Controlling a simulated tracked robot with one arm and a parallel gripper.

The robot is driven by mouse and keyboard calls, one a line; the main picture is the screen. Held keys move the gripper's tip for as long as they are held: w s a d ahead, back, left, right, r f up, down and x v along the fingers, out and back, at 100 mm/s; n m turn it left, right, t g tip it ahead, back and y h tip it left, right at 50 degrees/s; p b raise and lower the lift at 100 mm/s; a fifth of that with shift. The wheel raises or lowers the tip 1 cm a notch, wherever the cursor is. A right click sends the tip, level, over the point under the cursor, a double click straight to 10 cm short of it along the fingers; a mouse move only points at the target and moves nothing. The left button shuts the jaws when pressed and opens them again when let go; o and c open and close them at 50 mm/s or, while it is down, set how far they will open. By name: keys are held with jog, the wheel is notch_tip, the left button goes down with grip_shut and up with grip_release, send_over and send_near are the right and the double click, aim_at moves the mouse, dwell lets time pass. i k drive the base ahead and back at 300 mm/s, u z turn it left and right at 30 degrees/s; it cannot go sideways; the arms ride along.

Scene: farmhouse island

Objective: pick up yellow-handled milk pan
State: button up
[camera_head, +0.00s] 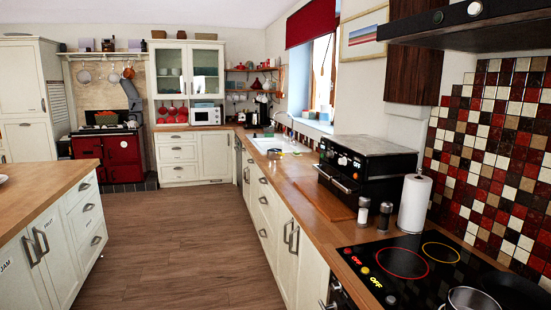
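I cannot pick out a yellow-handled milk pan for certain. A steel pan (472,299) stands on the black hob at the bottom right, cut off by the lower edge, and no yellow handle shows on it. A dark pan (515,291) is beside it at the right edge. Several small pans (113,77) hang on the wall above the red range, too far off to tell their handle colours. My gripper is not in view.
The wooden counter (312,205) runs along the right, with a black oven (362,165), paper towel roll (414,203) and two grinders. The hob (415,270) is in front. A wooden-topped island (40,185) stands left. The floor (175,240) between is clear.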

aim_at(273, 153)
jog(key=u, duration=0.2)
jog(key=i, duration=2.25)
jog(key=u, duration=0.25)
jog(key=i, duration=2.5)
jog(key=z, duration=0.3)
jog(key=i, duration=1.25)
jog(key=z, duration=0.35)
jog(key=i, duration=1.25)
jog(key=z, duration=0.2)
